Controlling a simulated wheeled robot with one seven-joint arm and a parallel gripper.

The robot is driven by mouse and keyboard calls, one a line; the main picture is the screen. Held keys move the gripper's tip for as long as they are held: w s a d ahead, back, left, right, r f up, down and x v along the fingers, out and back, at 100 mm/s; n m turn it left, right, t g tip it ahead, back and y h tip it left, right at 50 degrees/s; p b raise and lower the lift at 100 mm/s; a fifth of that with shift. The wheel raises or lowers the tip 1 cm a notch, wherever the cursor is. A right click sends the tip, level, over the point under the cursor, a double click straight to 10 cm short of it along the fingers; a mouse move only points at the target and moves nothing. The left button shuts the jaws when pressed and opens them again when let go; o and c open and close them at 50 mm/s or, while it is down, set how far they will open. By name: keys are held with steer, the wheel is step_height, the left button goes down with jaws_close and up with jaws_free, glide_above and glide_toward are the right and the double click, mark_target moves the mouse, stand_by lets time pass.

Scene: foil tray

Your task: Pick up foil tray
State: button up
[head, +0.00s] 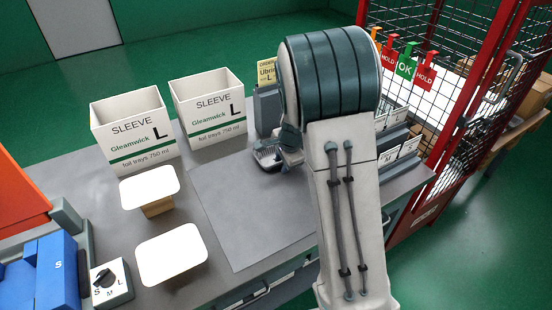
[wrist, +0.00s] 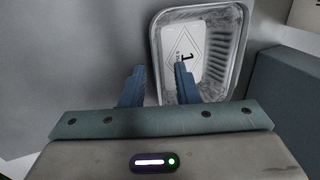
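My gripper (wrist: 160,67) has two blue fingers spread apart. The left finger is outside the tray's left wall, and the right finger overlaps the tray's inside. The wall runs between them with gaps showing, so it is not clamped.
Two white SLEEVE L boxes (head: 133,130) (head: 208,102) stand at the back left of the grey bench (head: 250,215). Two white-topped stands (head: 172,255) (head: 149,187) and a selector knob box (head: 110,285) are at left. A grey block (wrist: 285,95) is close right of the tray.

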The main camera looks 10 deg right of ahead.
jaws_close()
